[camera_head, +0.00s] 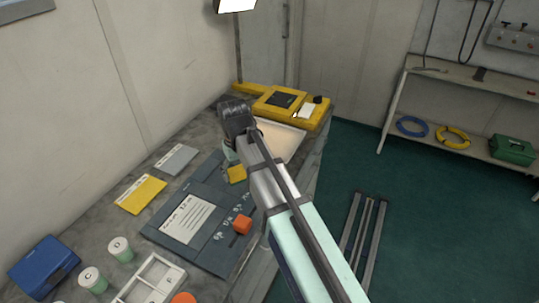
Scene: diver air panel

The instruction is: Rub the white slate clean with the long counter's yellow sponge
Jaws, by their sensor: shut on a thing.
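My gripper (231,158) points down over the long counter (205,150), largely hidden behind my own wrist and arm. It is shut on a yellow sponge (237,174), whose lower part shows just below the fingers. Whether the sponge touches the surface beneath cannot be told. A pale, blank-looking board or tray (283,140), which may be the white slate, lies just right of the gripper, partly covered by my arm. A white sheet with dark writing (187,219) lies on a dark blue-grey panel (160,235) nearer the front; it could also be the slate.
A yellow case (318,121) stands at the counter's far end. A yellow card (141,194) and grey card (176,159) lie along the wall.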

